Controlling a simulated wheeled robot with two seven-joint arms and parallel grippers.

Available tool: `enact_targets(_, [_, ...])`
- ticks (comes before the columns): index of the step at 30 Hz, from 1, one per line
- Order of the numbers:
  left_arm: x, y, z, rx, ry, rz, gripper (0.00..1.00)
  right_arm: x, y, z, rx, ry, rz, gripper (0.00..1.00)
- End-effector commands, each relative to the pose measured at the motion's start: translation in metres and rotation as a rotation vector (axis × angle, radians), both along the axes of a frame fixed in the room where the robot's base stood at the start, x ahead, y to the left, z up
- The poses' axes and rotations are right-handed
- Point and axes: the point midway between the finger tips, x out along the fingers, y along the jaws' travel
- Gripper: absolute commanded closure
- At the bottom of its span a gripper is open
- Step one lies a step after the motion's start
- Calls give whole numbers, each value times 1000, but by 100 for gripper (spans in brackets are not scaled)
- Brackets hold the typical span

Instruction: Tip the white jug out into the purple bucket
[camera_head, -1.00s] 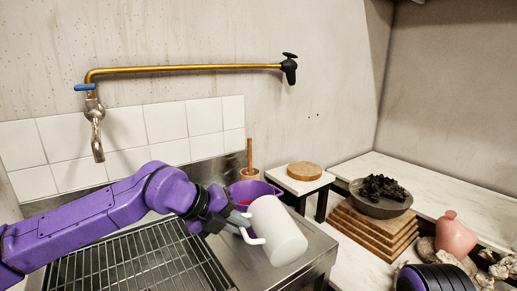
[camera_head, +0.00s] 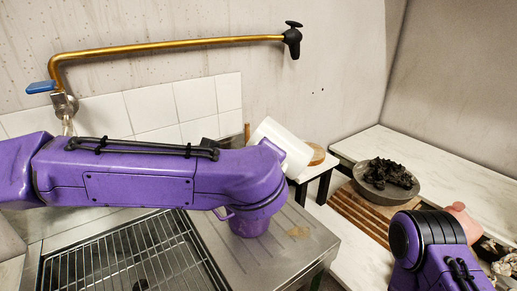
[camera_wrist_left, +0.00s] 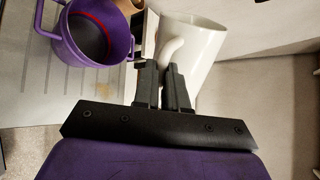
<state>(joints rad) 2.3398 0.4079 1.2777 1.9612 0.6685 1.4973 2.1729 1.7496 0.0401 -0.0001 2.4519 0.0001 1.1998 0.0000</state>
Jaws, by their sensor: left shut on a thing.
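The white jug (camera_head: 285,146) is tilted in the head view, partly behind my left arm; I cannot see into its mouth. In the left wrist view the jug (camera_wrist_left: 200,58) hangs by its handle from my left gripper (camera_wrist_left: 162,72), which is shut on that handle. The purple bucket (camera_head: 250,224) stands on the metal counter, its upper part hidden by my arm. The left wrist view shows the bucket (camera_wrist_left: 62,42) open, with a red line around its dark inside, left of the jug and apart from it. My right gripper is not in view.
A drain rack (camera_head: 130,255) lies left of the bucket. A brass tap pipe (camera_head: 170,46) runs along the wall above. A grey bowl of black lumps (camera_head: 372,193) sits on stacked wooden boards (camera_head: 350,212) at right. A brownish patch (camera_head: 299,232) marks the counter.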

Motion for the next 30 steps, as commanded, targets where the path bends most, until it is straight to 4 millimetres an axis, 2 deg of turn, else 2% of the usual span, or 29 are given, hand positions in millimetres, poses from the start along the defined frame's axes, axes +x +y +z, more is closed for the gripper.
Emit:
enact_targets(1, [1, -2, 9, 51, -17, -1, 100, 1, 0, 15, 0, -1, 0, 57])
enact_targets(12, [2, -4, 14, 486, -184, 5, 100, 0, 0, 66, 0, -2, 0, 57])
enact_targets(13, [3, -2, -1, 513, -194, 6, 100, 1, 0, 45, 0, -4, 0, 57])
enact_targets(18, [5, 3, -7, 695, -265, 12, 100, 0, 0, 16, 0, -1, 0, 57])
enact_targets(24, [8, 10, -14, 862, -328, 12, 100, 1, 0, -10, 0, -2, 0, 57])
enact_targets(30, [10, 15, -15, 960, -365, 14, 100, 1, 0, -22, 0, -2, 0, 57])
